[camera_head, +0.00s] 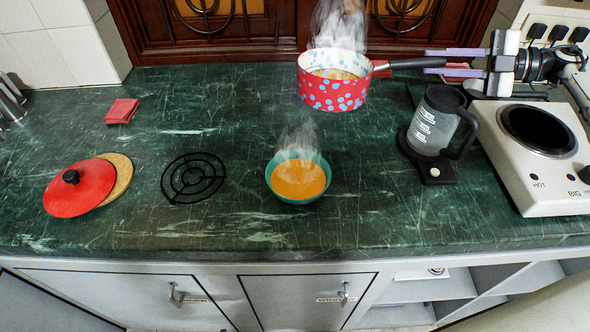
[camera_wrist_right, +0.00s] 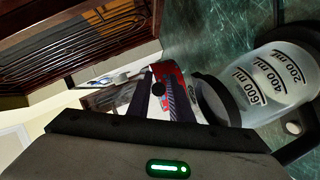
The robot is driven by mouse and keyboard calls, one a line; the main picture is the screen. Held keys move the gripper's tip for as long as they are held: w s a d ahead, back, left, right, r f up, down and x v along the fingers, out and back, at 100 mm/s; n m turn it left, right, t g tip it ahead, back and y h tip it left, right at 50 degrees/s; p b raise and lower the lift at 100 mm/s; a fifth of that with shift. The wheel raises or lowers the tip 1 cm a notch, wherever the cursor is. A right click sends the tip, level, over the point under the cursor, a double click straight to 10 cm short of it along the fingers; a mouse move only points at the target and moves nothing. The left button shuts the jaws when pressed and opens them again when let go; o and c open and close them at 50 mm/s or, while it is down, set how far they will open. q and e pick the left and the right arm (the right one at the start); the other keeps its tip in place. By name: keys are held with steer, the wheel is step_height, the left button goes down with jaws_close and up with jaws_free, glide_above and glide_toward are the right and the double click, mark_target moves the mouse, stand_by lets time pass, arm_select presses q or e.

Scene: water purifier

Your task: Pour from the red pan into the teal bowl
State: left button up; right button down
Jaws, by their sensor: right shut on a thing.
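The red pan (camera_head: 332,92), with blue spots and a white inside, is held above the far part of the counter, behind the teal bowl. It looks about level, and steam rises from the orange-brown contents. My right gripper (camera_head: 436,62) is shut on the pan's black handle (camera_head: 400,64) from the right. The right wrist view shows its fingers (camera_wrist_right: 165,105) and part of the red pan (camera_wrist_right: 168,72) beyond them. The teal bowl (camera_head: 270,181) stands on the counter with steaming orange liquid in it. My left gripper is not in view.
A kettle (camera_head: 434,130) stands right of the bowl, below my right arm; it is close in the wrist view (camera_wrist_right: 272,78). A white stove (camera_head: 545,190) is at the right. A black trivet (camera_head: 193,177), red lid (camera_head: 78,190), cork mat (camera_head: 120,172) and red cloth (camera_head: 121,111) lie left.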

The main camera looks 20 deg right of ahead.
steer(key=shift+w+r, duration=0.1)
steer(key=shift+r, duration=0.2)
step_height(320, 180, up, 6)
steer(key=p, duration=0.4)
steer(key=shift+f, duration=0.1)
steer(key=shift+a, duration=0.15)
